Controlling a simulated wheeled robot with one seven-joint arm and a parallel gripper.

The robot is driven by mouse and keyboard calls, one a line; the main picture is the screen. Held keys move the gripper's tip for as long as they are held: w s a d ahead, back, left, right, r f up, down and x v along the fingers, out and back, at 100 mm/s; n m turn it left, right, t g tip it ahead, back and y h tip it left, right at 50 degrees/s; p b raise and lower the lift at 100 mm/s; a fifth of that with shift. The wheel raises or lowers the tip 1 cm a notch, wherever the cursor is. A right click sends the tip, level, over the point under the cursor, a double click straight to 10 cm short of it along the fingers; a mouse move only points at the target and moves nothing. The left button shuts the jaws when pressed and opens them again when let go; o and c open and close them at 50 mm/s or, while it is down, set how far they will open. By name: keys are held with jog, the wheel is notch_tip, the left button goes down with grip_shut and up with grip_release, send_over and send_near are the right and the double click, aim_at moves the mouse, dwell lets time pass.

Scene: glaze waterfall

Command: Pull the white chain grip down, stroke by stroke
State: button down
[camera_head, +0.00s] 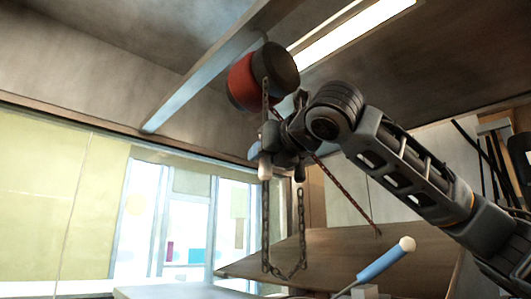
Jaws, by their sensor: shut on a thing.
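The chain hoist (264,78), a red and dark grey drum, hangs below a ceiling beam. Its hand chain (301,232) hangs in a long loop that turns up near the bottom of the view. A small white grip (265,168) sits on the left strand of the chain, below the hoist. My gripper (264,155) is at this grip, shut on it. My gripper's fingers and wrist hide the upper part of the grip and some of the chain.
A brown rusty chain or rope (345,193) slants down to the right to a large tilted wooden board (335,255). A blue handle with a white end (386,261) rises at the lower right. Bright windows (190,225) are behind at left.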

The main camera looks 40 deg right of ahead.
notch_tip(320, 180, down, 16)
jog(key=b, duration=0.9)
jog(key=shift+b, duration=0.35)
jog(key=shift+r, duration=0.1)
notch_tip(320, 180, up, 15)
jog(key=p, duration=1.2)
jog(key=shift+r, duration=1.25)
notch_tip(320, 180, down, 18)
jog(key=b, duration=1.2)
jog(key=shift+r, duration=0.35)
